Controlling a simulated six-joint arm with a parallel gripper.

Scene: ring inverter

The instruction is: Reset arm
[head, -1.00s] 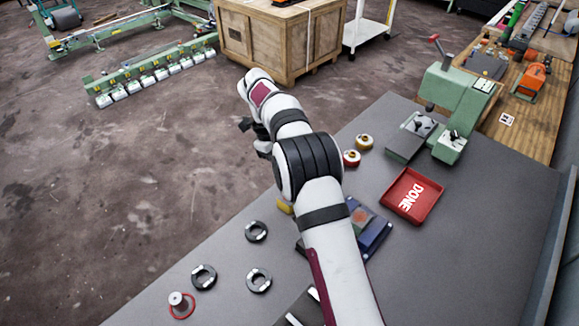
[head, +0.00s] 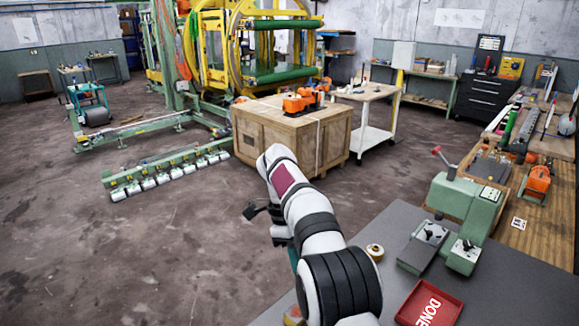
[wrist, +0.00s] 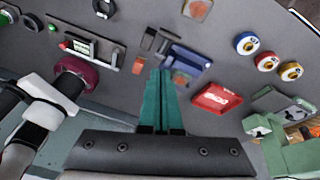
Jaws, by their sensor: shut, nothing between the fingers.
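My arm (head: 318,240) reaches up and out over the table's left edge in the head view. My gripper (wrist: 160,74) shows in the wrist view as two teal fingers pressed together, with nothing between them. It hangs above the grey table (wrist: 225,30), apart from the objects there. In the head view the fingers are mostly hidden behind the arm.
A red DONE tray (head: 430,304) lies on the table (head: 398,222), with a green press (head: 462,215) behind it. The wrist view shows a blue fixture (wrist: 187,58) and coloured round pieces (wrist: 267,62). A wooden crate (head: 285,135) stands on the floor beyond.

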